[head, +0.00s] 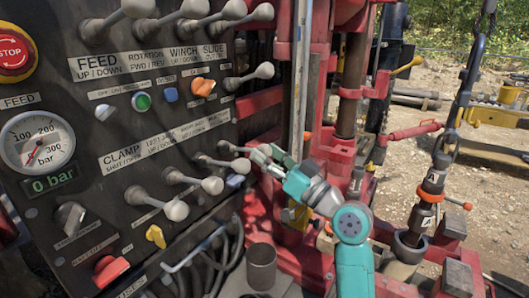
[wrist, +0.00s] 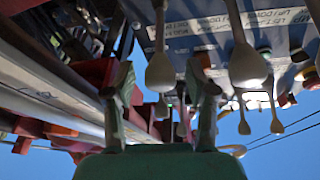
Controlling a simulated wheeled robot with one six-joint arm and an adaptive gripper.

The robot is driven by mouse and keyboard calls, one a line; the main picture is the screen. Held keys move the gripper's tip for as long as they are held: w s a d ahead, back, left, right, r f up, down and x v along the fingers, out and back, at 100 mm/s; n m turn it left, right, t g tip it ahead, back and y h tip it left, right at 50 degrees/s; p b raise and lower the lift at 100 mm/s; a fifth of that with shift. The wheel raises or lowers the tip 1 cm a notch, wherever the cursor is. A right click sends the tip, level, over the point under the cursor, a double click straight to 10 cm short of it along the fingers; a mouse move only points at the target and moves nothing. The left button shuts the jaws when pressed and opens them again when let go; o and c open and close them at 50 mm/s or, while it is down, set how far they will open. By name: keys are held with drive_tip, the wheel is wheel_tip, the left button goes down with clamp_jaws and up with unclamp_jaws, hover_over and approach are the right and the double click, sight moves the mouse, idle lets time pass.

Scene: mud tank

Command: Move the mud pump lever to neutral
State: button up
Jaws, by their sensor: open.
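The mud pump lever cannot be told by its label, which is not readable. The lever closest to my gripper (head: 262,156) is a grey-knobbed lever (head: 239,165) at the right edge of the control panel (head: 100,190). My gripper is open, just right of that knob. Whether it touches cannot be told. In the wrist view the two fingers of my gripper (wrist: 164,92) stand apart. A pale lever knob (wrist: 160,72) shows in line with the gap, with smaller knobs beyond it. A larger knob (wrist: 247,66) hangs right of the right finger.
Several other levers line the panel, including a top row (head: 205,12) and lower ones (head: 175,208). A red emergency stop (head: 14,52) and pressure gauge (head: 37,143) are at left. A red mast frame (head: 345,100) stands right of my gripper. A metal cup (head: 261,268) is below.

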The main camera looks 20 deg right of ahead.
drive_tip(key=v, duration=1)
drive_tip(key=shift+s, duration=0.25)
drive_tip(key=shift+d+f, duration=0.1)
drive_tip(key=shift+d, duration=0.05)
drive_tip(key=s+a+f+m+g+h, duration=0.15)
drive_tip(key=s+f+m+h, duration=0.45)
drive_tip(key=f, duration=0.8)
drive_tip(key=s+a+f+m+h, duration=0.2)
drive_tip(key=s+f+h, duration=0.2)
drive_tip(key=s+f, duration=0.7)
drive_tip(key=s+a+f+n+g, duration=0.1)
drive_tip(key=s+a+f+n, duration=0.1)
drive_tip(key=s, duration=1)
drive_tip(key=s+a+f+n+g, duration=0.1)
drive_tip(key=s+f, duration=0.4)
drive_tip(key=s, duration=0.7)
drive_tip(key=shift+s+a+n+g+h, duration=0.15)
drive_tip(key=shift+a+n+g+h, duration=0.2)
drive_tip(key=shift+n, duration=0.35)
